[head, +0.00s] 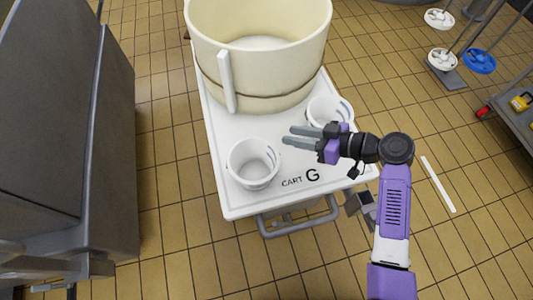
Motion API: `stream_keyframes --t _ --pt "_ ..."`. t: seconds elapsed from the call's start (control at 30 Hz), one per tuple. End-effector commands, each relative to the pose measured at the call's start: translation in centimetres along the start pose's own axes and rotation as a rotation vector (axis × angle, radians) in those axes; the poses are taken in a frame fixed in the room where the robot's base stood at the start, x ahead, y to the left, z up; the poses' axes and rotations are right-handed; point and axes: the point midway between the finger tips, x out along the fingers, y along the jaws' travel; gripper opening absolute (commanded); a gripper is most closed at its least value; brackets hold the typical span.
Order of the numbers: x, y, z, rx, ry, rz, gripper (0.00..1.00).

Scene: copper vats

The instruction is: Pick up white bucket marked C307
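Two white buckets stand on a white cart top marked "CART G" (237,205). One bucket (252,164) is at the front left of the cart, upright, open and empty-looking, with bluish marks inside its right wall. The other bucket (325,108) is further back on the right, partly hidden behind my gripper. I cannot read C307 on either one. My gripper (287,136) is above the cart between the two buckets, its fingers pointing left. Its two fingers are apart with nothing visible between them.
A large cream vat (258,60) with an upright handle fills the back of the cart. A big dark grey block (65,140) stands at the left. A grey shelf (512,115) with a yellow item is at the right. Tiled floor is clear around the cart's front.

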Motion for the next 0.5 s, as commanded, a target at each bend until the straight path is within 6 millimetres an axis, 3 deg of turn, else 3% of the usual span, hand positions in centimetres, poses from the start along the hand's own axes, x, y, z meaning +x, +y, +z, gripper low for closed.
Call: stream_keyframes --t 0.1,0.2,0.5 --pt "0.1 -2.2 0.6 -0.059 -0.005 -0.093 0.29" --pt "0.0 -3.1 0.8 -0.108 -0.010 -0.132 0.29" --pt "2.2 -3.5 1.0 -0.136 -0.013 -0.138 0.29"
